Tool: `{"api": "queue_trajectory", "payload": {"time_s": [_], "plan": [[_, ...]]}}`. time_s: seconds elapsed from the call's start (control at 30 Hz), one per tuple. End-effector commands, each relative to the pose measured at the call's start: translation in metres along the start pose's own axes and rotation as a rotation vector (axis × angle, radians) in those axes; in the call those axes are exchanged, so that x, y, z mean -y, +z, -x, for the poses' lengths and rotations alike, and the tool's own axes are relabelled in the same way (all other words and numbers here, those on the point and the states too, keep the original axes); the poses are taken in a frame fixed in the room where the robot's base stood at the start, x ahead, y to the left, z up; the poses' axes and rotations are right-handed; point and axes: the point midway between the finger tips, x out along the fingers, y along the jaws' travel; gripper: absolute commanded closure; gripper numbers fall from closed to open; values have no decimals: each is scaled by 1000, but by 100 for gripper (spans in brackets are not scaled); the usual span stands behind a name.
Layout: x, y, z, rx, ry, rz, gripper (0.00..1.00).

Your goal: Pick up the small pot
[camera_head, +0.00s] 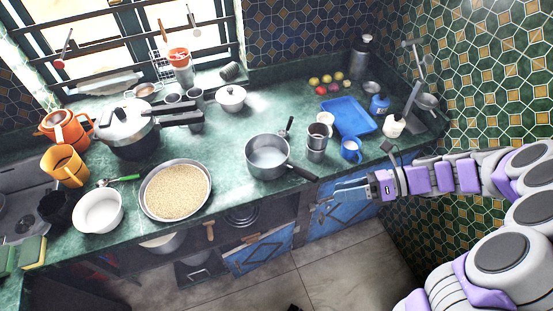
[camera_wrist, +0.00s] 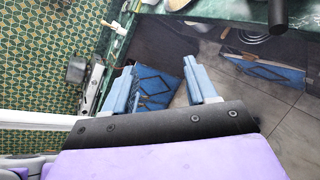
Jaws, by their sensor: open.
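A small grey pot (camera_head: 266,158) with a dark handle (camera_head: 303,172) stands upright on the green counter near its front edge. The handle points right and toward the front edge. In the wrist view a dark handle end (camera_wrist: 277,14) shows at the top right, and the pot's bowl is out of that view. My gripper (camera_head: 340,191) is open and empty, to the right of the handle and apart from it, in front of the counter edge. Its two blue-grey fingers show spread in the wrist view (camera_wrist: 162,80). A white lidded pot (camera_head: 231,98) stands farther back.
Metal cups (camera_head: 316,149) and a blue mug (camera_head: 351,150) stand right of the pot. A wide pan of grain (camera_head: 175,190) is to its left. A blue tray (camera_head: 348,117) lies behind the mug. Blue cabinet doors (camera_head: 342,212) are below the counter; open floor (camera_head: 318,275) lies in front.

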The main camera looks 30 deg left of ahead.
Motion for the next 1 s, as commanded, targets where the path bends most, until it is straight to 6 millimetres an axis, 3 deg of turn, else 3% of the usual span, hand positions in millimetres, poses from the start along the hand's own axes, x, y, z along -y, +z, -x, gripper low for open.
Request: {"api": "queue_trajectory", "payload": {"time_s": [0.23, 0.5, 0.77, 1.0], "plan": [[73, -4, 8, 214, 38, -478, 43], [139, -40, 25, 400, 90, -930, 43], [166, -61, 32, 474, 110, -1110, 43], [173, -47, -5, 472, 112, -1120, 43]]}}
